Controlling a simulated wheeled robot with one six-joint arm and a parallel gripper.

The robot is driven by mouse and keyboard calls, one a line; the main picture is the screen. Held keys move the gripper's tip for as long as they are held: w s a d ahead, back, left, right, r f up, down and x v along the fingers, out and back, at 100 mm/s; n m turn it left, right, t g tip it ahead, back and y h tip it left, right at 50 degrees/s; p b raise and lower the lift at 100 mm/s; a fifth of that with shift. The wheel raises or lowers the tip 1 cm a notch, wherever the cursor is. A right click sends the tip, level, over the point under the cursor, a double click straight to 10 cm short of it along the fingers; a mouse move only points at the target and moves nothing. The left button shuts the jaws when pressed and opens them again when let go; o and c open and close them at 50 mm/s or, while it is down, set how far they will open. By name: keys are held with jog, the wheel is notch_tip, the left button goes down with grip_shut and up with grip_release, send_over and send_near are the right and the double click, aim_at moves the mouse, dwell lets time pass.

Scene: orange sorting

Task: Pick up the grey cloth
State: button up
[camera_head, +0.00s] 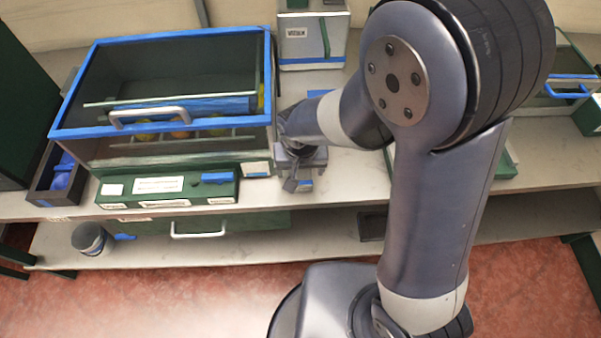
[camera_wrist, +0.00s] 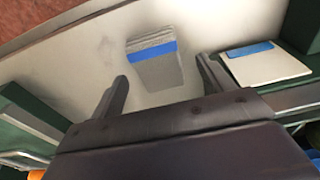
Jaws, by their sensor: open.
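The grey cloth (camera_wrist: 160,72), a folded stack with a blue band across it, lies flat on the pale worktop in the wrist view. My gripper (camera_wrist: 165,84) is open and empty, with one finger to each side of the cloth's near part in the picture. I cannot tell the height of the fingers over it. In the head view my gripper (camera_head: 300,160) is over the worktop, right of the green-based glass case, and mostly hides the cloth.
A blue-framed case (camera_head: 180,38) with orange and yellow fruit stands left of my gripper. A grey-green container (camera_head: 312,45) stands behind. A lower shelf (camera_head: 300,247) runs below.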

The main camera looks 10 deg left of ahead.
jog(key=shift+f, duration=0.8)
jog(key=shift+c, duration=0.6)
jog(key=c, duration=0.9)
jog(key=shift+r, duration=0.1)
jog(key=shift+c, duration=0.2)
jog(key=shift+r, duration=0.75)
jog(key=shift+s+d+r+b, duration=0.1)
jog(key=shift+r+b, duration=0.05)
jog(key=shift+r, duration=0.35)
jog(key=shift+s+r+b, duration=0.1)
jog(key=shift+r+b, duration=0.05)
jog(key=shift+r, duration=0.35)
jog(key=s+d+b, duration=0.2)
jog(key=s+d, duration=0.2)
jog(key=s, duration=1.3)
jog(key=shift+b, duration=0.4)
